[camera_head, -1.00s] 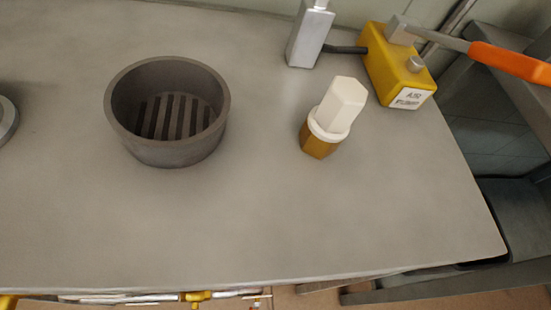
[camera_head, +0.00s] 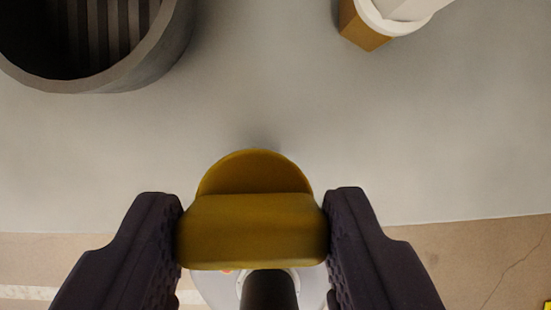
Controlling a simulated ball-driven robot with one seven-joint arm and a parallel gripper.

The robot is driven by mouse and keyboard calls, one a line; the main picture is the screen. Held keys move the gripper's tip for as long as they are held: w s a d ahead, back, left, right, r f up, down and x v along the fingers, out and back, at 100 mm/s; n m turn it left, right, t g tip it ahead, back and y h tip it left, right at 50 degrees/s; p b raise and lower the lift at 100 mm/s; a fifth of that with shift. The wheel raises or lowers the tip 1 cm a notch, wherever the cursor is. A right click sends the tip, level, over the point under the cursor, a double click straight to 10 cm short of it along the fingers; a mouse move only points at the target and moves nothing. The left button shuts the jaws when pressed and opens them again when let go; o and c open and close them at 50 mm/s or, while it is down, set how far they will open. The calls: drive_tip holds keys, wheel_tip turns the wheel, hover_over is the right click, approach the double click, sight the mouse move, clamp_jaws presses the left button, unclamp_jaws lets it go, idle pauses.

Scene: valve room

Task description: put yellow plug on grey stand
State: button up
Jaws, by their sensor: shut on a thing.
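The yellow plug (camera_head: 250,235) has a rounded disc and a thick grip bar across it. My gripper (camera_head: 252,218) is shut on the bar, with one dark finger at each side. The plug is near the front edge of the grey counter. I cannot tell whether it touches the counter or hangs above it. I see nothing in view that is clearly the grey stand.
A dark grey round bowl (camera_head: 150,62) with a slatted bottom stands at the upper left, partly cut off. A white and brown hexagonal fitting (camera_head: 370,30) stands at the upper right. The counter (camera_head: 270,90) between them is bare. Its front edge runs below, with floor beyond.

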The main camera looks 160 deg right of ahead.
drive_tip(key=shift+s+a+f+b, duration=0.15)
drive_tip(key=shift+f+b, duration=0.4)
drive_tip(key=shift+f, duration=0.6)
drive_tip(key=shift+s+a, duration=0.1)
drive_tip(key=shift+s, duration=0.05)
drive_tip(key=shift+r, duration=0.1)
drive_tip(key=shift+f, duration=0.25)
drive_tip(key=o, duration=1.3)
drive_tip(key=shift+r, duration=0.1)
